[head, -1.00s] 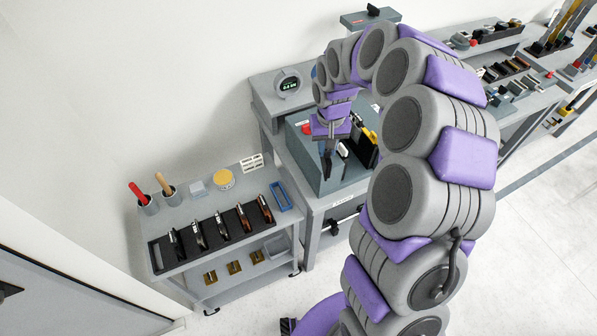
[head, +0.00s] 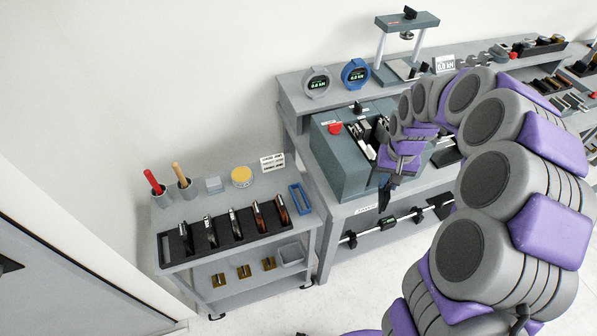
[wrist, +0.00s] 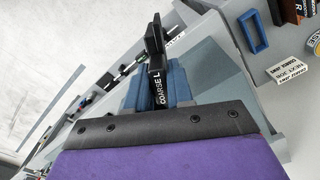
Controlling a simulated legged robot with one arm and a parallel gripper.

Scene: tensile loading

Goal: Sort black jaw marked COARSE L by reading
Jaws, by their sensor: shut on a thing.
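The black jaw (wrist: 157,88) reads COARSE L in white letters in the wrist view and sticks out beyond the gripper's dark palm. In the head view it hangs below the gripper, its marking unreadable. The grey-green box (head: 340,165) has a red button and several upright dark pieces in its top. On the grey cart, a black rack (head: 170,255) holds several dark and brown pieces, their markings too small to read.
The cart also carries two cups with red and wooden handles, a yellow round tin (head: 241,176), a white card (head: 272,162) and a blue open tray (head: 301,199). Two round gauges (head: 318,82) and a small press (head: 407,45) stand on the shelf behind. Open floor lies front right.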

